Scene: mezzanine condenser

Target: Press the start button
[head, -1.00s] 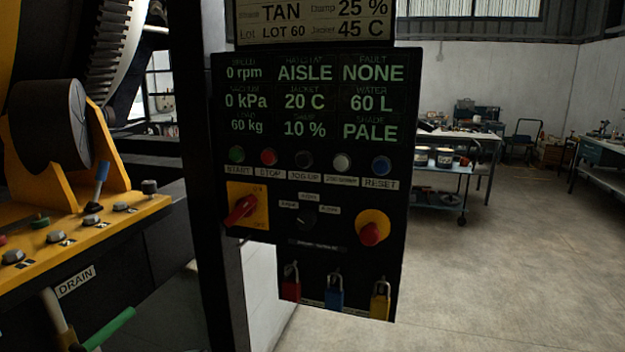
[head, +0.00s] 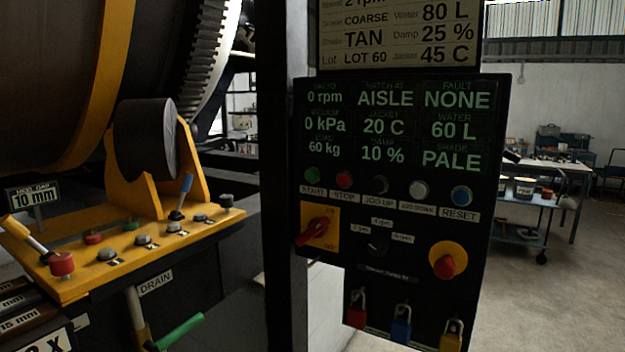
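The green start button (head: 312,175) is at the left end of a row of buttons on the black control panel (head: 400,215), above a label reading START. To its right are the red stop button (head: 344,179), two jog buttons and the blue reset button (head: 461,196). The display (head: 400,120) above reads 0 rpm, 0 kPa, 60 kg, AISLE, 20 C, 10 %, NONE, 60 L and PALE. Neither of my grippers is in view.
A red rotary switch (head: 316,229) on a yellow plate and a red knob (head: 446,264) on a yellow disc sit below the buttons. Several padlocks hang at the bottom. A yellow lever console (head: 130,250) stands left. Open floor (head: 530,300) lies right.

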